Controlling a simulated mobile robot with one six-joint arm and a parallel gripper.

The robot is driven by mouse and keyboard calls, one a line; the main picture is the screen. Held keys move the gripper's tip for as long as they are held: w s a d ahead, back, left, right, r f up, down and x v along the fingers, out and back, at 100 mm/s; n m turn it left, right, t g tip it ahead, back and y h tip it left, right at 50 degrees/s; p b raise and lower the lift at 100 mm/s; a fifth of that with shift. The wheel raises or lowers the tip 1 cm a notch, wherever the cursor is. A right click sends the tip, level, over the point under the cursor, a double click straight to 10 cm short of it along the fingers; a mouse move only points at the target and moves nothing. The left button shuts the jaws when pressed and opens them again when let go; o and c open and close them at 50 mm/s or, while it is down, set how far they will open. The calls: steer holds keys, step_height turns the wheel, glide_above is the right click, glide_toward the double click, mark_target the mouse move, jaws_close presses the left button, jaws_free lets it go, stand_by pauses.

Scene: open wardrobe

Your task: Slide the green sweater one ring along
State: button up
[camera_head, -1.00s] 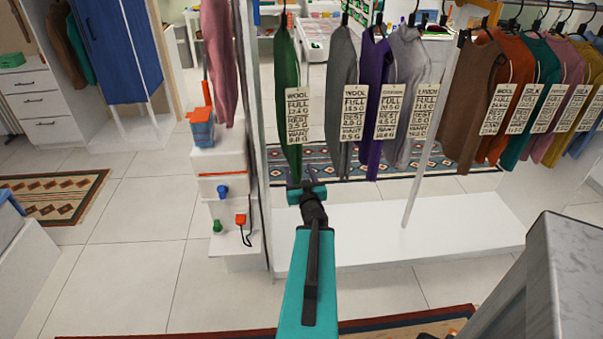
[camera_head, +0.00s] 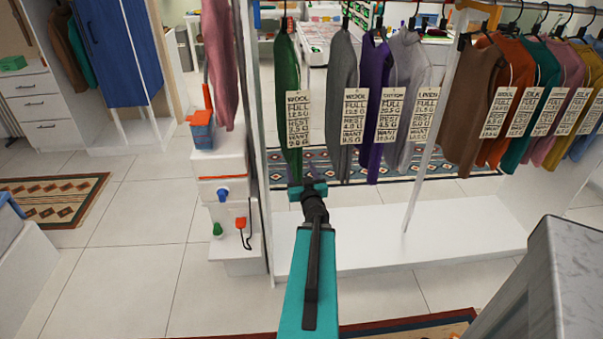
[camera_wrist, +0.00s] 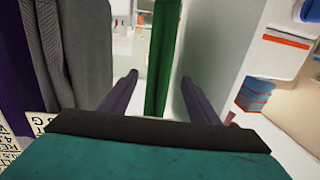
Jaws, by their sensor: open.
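The green sweater (camera_head: 288,100) hangs at the left end of the rail, seen edge-on, with a paper tag at its right side. In the wrist view the green sweater (camera_wrist: 163,50) appears in the gap between my two dark purple fingers, touching neither. My gripper (camera_head: 310,180) is open near the sweater's lower hem; it also shows in the wrist view (camera_wrist: 158,88). I cannot tell whether the fingertips reach past the cloth. A grey sweater (camera_head: 342,90) hangs to the right of the green one, with a gap between. The sweater's hanger is at the top edge.
A purple garment (camera_head: 373,95), a light grey one (camera_head: 408,65) and a brown one (camera_head: 470,100) follow along the rail, then several coloured ones. A pink garment (camera_head: 219,50) hangs left, beyond the wardrobe's side. A marble-topped block (camera_head: 575,270) stands front right.

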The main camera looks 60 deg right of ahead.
steer(key=shift+p+x, duration=0.75)
steer(key=shift+x, duration=4.85)
jaws_close()
steer(key=shift+w+a+b, duration=0.55)
steer(key=shift+w+b, duration=0.1)
steer(key=shift+w, duration=0.1)
steer(key=shift+w+a+b, duration=0.5)
steer(key=shift+w+b, duration=0.15)
steer(key=shift+w, duration=0.05)
steer(key=shift+c, duration=0.2)
jaws_free()
